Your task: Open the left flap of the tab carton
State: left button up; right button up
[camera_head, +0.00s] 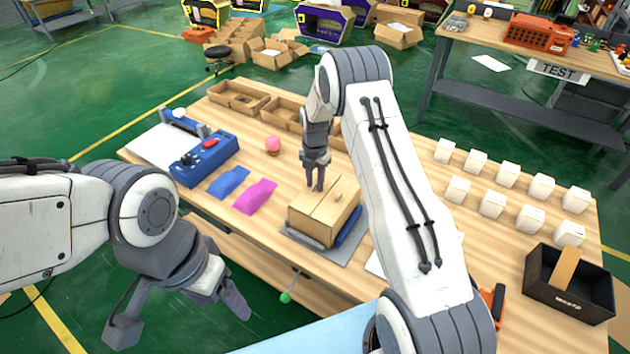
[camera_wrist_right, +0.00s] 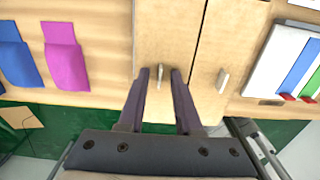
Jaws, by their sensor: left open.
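The tab carton (camera_head: 318,222) is a closed brown box on a grey mat (camera_head: 312,250) near the table's front. In the right wrist view its left flap (camera_wrist_right: 168,28) and right flap (camera_wrist_right: 228,45) meet at a dark seam. Each flap has a small upright tab; the left tab (camera_wrist_right: 160,76) and right tab (camera_wrist_right: 223,80) both show. My right gripper (camera_head: 315,187) points down at the left flap. In the right wrist view its fingers (camera_wrist_right: 160,72) are apart, one on each side of the left tab, with gaps visible. My left gripper (camera_head: 240,305) is open and empty, off the table's front edge.
Blue (camera_head: 228,182) and magenta (camera_head: 255,196) pouches lie left of the carton. A blue control box (camera_head: 203,160) stands farther left. Open cardboard trays (camera_head: 238,97) are behind. Several white boxes (camera_head: 508,174) and a black bin (camera_head: 570,300) are at right.

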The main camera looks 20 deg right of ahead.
grip_shut()
dwell(1.2)
